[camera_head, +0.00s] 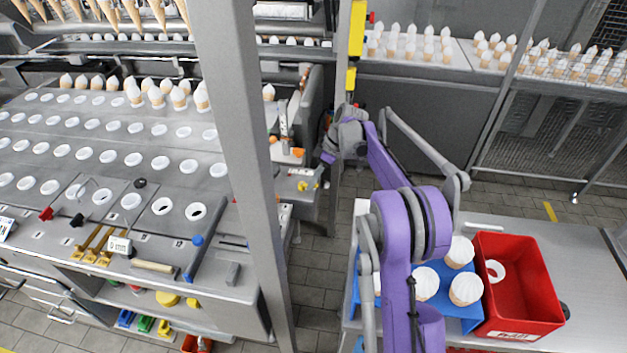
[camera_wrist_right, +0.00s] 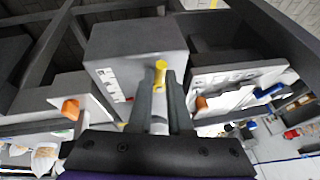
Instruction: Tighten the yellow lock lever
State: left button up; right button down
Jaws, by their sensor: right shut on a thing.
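The yellow lock lever (camera_wrist_right: 160,72) shows in the right wrist view at the tips of my right gripper (camera_wrist_right: 160,82), in front of a grey box-shaped housing (camera_wrist_right: 125,52). The two dark fingers are closed on the lever. In the head view my right arm reaches away to the machine's side, and its gripper (camera_head: 319,174) is at the small yellow lever (camera_head: 303,186) beside the grey post. The lever's exact angle is hard to tell there. My left gripper is not in view.
Orange knobs (camera_wrist_right: 71,109) flank the lever on white plates. A grey post (camera_head: 245,150) stands just left of the arm. A red crate (camera_head: 535,290) and a blue tray (camera_head: 470,325) with white-topped cones are at lower right. Loose tools lie on the left machine's front.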

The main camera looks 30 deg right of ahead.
jog(key=shift+d+n, duration=0.1)
jog(key=shift+n, duration=0.2)
dwell(0.4)
jog(key=c, duration=0.8)
grip_release()
jog(key=shift+c, duration=0.2)
jog(key=shift+r, duration=0.1)
jog(key=v, duration=1)
jog(key=shift+w+d+r+p, duration=0.15)
jog(key=shift+w+r+p, duration=0.05)
jog(key=shift+r+p, duration=0.15)
